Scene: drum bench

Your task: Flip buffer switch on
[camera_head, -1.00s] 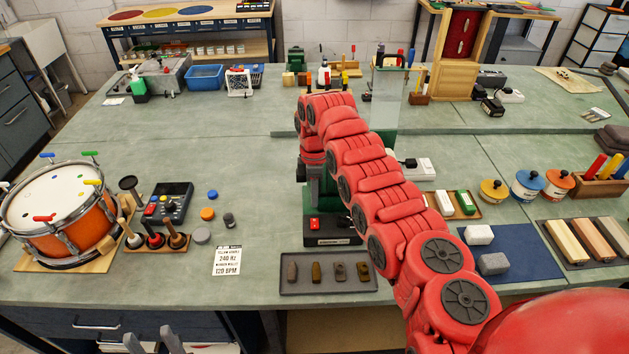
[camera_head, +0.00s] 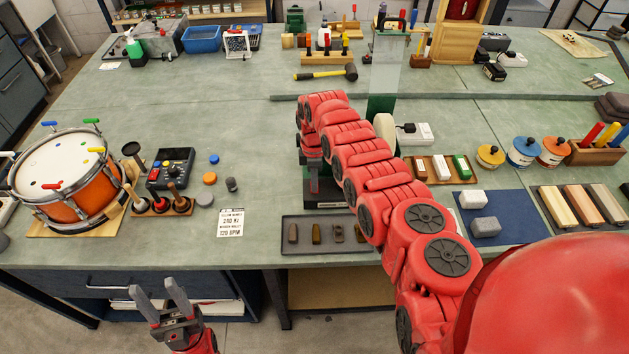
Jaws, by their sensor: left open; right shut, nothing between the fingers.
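The buffer stands mid-bench, mostly hidden behind my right arm. Its pale wheel (camera_head: 385,128) shows right of the arm, and its black base (camera_head: 334,194) shows below the arm's far end. A small red spot, seemingly the switch (camera_head: 313,186), is at the base's left front; its position cannot be made out. My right gripper (camera_head: 312,170) points down just above that spot, shut and empty; contact cannot be told. My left gripper (camera_head: 155,289) is open and empty, low in front of the bench's front edge, far from the buffer.
A tray (camera_head: 290,246) with several small blocks lies in front of the buffer. A drum (camera_head: 66,172), control box (camera_head: 171,168) and printed card (camera_head: 231,223) are at left. A hammer (camera_head: 326,74) lies behind. Blue mat (camera_head: 512,232) at right holds two blocks.

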